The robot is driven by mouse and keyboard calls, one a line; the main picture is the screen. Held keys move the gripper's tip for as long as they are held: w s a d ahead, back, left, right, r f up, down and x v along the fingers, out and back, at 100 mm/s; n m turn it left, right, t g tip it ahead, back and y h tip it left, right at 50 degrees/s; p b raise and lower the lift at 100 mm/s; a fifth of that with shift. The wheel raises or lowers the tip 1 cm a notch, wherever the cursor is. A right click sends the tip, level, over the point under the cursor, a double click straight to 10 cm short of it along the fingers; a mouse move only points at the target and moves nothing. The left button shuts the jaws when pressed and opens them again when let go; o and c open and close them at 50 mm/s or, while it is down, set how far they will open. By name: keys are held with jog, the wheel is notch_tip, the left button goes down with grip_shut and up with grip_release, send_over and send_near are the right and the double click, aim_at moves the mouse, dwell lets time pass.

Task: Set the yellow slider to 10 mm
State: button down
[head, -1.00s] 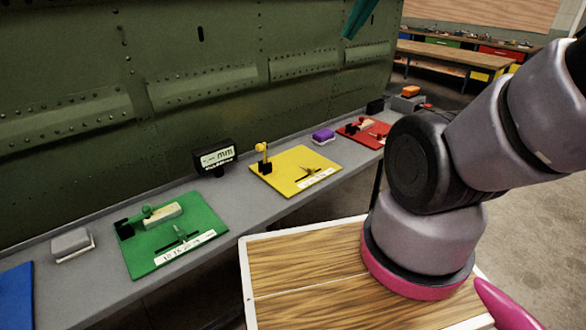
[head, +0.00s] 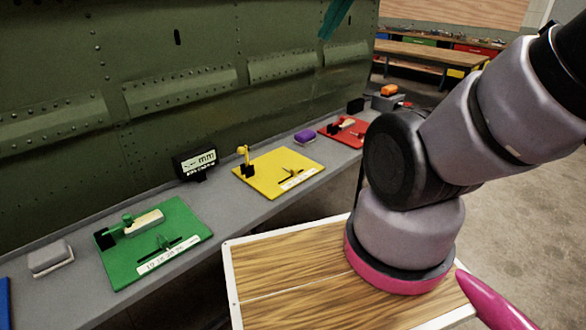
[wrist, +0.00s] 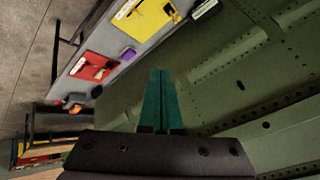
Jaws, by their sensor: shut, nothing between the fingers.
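The yellow board (head: 278,174) lies on the grey shelf along the green fuselage. It carries a slider (head: 291,169) on a dark slot beside a white scale strip (head: 299,179). The scale numbers are too small to read. A yellow knobbed post (head: 243,157) stands at its back left corner. In the wrist view the yellow board (wrist: 147,18) is at the top, upside down. My gripper's teal fingers (wrist: 160,75) are shut and empty, high above and well apart from the board. In the head view only a finger part (head: 335,18) shows at the top edge.
A green board (head: 150,262) stands left of the yellow one, with a small display reading mm (head: 195,162) between them. A purple block (head: 304,136) and a red board (head: 343,132) lie to the right. The fuselage wall (head: 120,110) rises behind the shelf.

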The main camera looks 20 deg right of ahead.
jog(key=c, duration=0.9)
grip_release()
jog(key=shift+w, duration=0.1)
jog(key=shift+o, duration=0.9)
jog(key=w+f+n+g+h, duration=0.1)
jog(key=w+f+n+g, duration=0.1)
jog(key=w+f+n, duration=0.3)
jog(key=shift+w+d+n, duration=0.45)
jog(key=shift+w+n, duration=0.35)
jog(key=shift+w, duration=0.2)
jog(key=n+g+h, duration=0.1)
jog(key=n+g, duration=0.4)
jog(key=n, duration=1.6)
send_over(294, 168)
notch_tip(294, 168, down, 27)
notch_tip(294, 168, down, 10)
jog(key=shift+f, duration=0.1)
grip_shut()
